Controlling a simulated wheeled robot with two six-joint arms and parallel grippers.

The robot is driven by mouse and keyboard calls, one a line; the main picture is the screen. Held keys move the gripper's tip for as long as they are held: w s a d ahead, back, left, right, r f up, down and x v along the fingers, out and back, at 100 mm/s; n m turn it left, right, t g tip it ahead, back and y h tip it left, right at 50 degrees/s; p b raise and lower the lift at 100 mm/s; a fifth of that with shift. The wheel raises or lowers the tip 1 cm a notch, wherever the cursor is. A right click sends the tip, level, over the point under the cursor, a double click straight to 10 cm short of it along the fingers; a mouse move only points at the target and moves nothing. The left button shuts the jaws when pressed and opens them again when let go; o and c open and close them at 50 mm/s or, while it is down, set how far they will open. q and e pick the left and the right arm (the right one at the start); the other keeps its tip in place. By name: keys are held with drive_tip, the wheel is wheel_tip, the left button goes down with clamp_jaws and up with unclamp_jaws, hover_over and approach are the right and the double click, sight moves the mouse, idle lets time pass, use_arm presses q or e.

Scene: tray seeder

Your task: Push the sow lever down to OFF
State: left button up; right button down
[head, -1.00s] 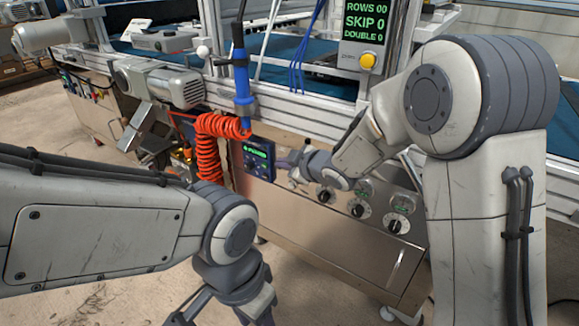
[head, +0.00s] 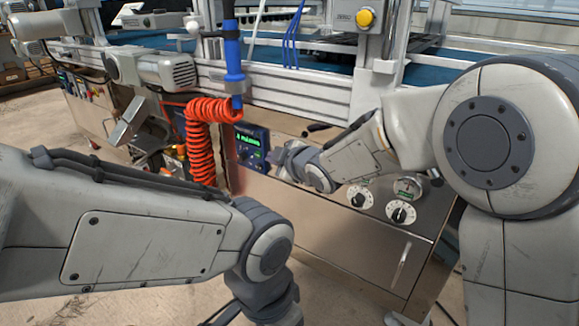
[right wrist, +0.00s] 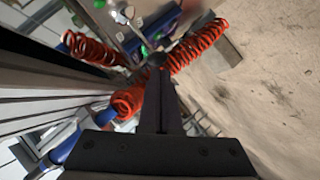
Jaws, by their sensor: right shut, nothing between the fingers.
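My right gripper (head: 279,160) is shut and empty. It is at the front of the seeder, just right of and slightly below the blue control box (head: 252,147) with a green display. In the right wrist view the closed fingers (right wrist: 160,95) point past the red coiled hose (right wrist: 192,50). A dark handle-like part (head: 318,127) shows behind my right forearm; I cannot tell whether it is the sow lever or which position it is in. My left arm is at the lower left; its fingers are cut off by the frame's bottom edge.
The red coiled hose (head: 199,140) hangs from a blue tool (head: 233,62), left of the control box. Dials (head: 401,213) sit on the front panel, below my right forearm. A yellow button (head: 366,18) is above. The floor in front is open.

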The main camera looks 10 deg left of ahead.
use_arm(q)
drive_tip(key=shift+d+f, duration=0.15)
drive_tip(key=shift+f, duration=0.45)
use_arm(e)
drive_tip(key=shift+s+f, duration=0.15)
drive_tip(key=shift+f, duration=0.35)
use_arm(q)
drive_tip(key=shift+r+p, duration=0.55)
drive_tip(key=shift+r, duration=0.15)
use_arm(e)
drive_tip(key=shift+r, duration=0.8)
use_arm(q)
drive_tip(key=shift+f, duration=0.1)
use_arm(e)
drive_tip(key=shift+s+a, duration=0.1)
